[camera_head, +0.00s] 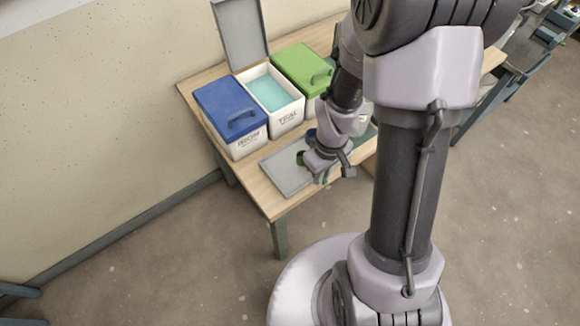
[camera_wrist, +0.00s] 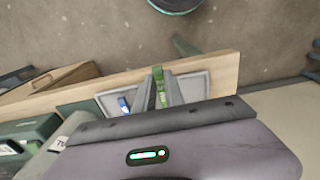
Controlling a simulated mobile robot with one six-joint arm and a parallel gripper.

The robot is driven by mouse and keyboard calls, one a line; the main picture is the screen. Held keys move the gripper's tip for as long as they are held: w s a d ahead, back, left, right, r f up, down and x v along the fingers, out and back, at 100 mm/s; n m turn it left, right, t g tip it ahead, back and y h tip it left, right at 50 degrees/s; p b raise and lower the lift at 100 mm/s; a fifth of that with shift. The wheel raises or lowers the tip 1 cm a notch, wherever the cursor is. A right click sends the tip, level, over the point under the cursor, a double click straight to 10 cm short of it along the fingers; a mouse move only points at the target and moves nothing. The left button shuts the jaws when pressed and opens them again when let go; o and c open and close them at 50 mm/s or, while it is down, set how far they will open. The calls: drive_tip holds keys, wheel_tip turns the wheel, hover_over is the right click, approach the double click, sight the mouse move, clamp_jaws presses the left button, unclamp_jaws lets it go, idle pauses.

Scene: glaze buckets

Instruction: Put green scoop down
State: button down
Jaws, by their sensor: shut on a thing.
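My gripper (camera_head: 325,178) is over the front part of the wooden table. In the wrist view its fingers (camera_wrist: 164,84) are shut on the green scoop (camera_wrist: 158,73). Only a little green shows in the head view, beside the fingers, and the rest of the scoop is hidden by my gripper. A grey tray (camera_head: 285,174) lies on the table below and around my gripper, and it also shows in the wrist view (camera_wrist: 196,84). I cannot tell whether the scoop touches the tray. A blue item (camera_wrist: 123,104), probably another scoop, lies on the tray to the left of my fingers.
Behind the tray stand a blue-lidded bucket (camera_head: 229,108), an open bucket of teal glaze (camera_head: 271,93) with its grey lid (camera_head: 240,32) raised, and a green-lidded bucket (camera_head: 300,68). The wooden table (camera_head: 271,205) has a bare front corner. A wall is on the left.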

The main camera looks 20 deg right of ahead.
sight(299, 155)
drive_tip(key=w+a, duration=0.3)
drive_tip(key=w+a+b, duration=0.1)
drive_tip(key=w, duration=0.1)
drive_tip(key=shift+w+a+f, duration=0.15)
drive_tip(key=shift+w+f, duration=0.1)
drive_tip(key=shift+f, duration=0.15)
drive_tip(key=shift+w+a+f, duration=0.15)
drive_tip(key=shift+w+f, duration=0.05)
drive_tip(key=shift+f, duration=0.05)
drive_tip(key=shift+f+b, duration=1)
drive_tip(key=shift+f, duration=0.45)
drive_tip(key=shift+f, duration=0.2)
drive_tip(key=c, duration=1.4)
unclamp_jaws()
